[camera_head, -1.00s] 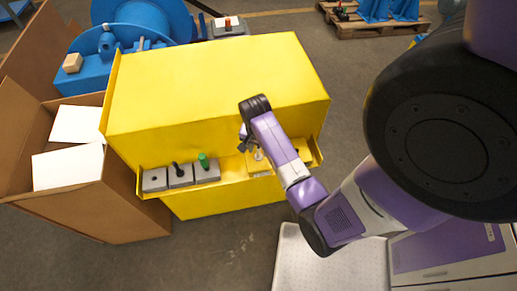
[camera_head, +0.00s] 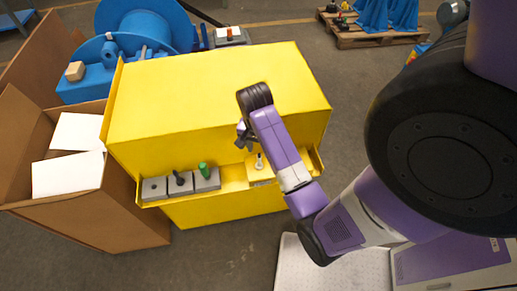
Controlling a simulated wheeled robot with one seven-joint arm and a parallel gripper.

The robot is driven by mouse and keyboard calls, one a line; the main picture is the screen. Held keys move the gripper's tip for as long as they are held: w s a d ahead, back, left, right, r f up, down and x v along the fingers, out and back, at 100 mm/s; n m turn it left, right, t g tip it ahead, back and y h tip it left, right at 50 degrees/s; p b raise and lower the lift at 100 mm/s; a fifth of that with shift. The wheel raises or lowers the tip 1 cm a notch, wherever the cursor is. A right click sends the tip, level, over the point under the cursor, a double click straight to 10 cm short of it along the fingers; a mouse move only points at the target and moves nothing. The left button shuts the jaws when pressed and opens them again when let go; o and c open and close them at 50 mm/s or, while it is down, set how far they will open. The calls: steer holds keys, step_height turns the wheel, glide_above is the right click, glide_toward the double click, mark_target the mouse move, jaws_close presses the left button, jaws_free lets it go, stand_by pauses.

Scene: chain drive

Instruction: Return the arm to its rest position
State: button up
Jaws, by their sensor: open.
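My arm (camera_head: 283,152) reaches from the right of the head view toward the front of the yellow cabinet (camera_head: 220,90). My gripper (camera_head: 243,135) hangs in front of the cabinet's face, above its front ledge, and is partly hidden by the wrist. It is open, and nothing shows between its fingers. Below and right of it, a yellow block with a pale knob (camera_head: 259,162) sits on the ledge, apart from the gripper. Grey blocks with a green knob (camera_head: 204,171) and a black knob (camera_head: 180,179) stand farther left on the ledge.
An open cardboard box (camera_head: 85,205) with white sheets stands left of the cabinet. Blue machinery (camera_head: 145,30) is behind it. A wooden pallet (camera_head: 372,35) with blue parts lies at the back right.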

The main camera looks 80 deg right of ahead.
stand_by(0.4)
steer(key=shift+a+f, duration=0.3)
steer(key=shift+f, duration=0.05)
steer(key=a+f+n+t+h+b, duration=0.3)
steer(key=a+n+t, duration=0.4)
steer(key=a+n, duration=0.65)
steer(key=s+a+r+n+t+y, duration=0.2)
steer(key=a+r+n+t, duration=0.1)
steer(key=a+r, duration=0.5)
steer(key=s+a+r+n+t+y+b, duration=0.1)
steer(key=s+a+r+n+t+y, duration=0.1)
steer(key=a+r+t, duration=0.3)
steer(key=s+a+r+n, duration=0.1)
steer(key=a+r, duration=0.3)
steer(key=r, duration=0.1)
steer(key=shift+s+b, duration=0.3)
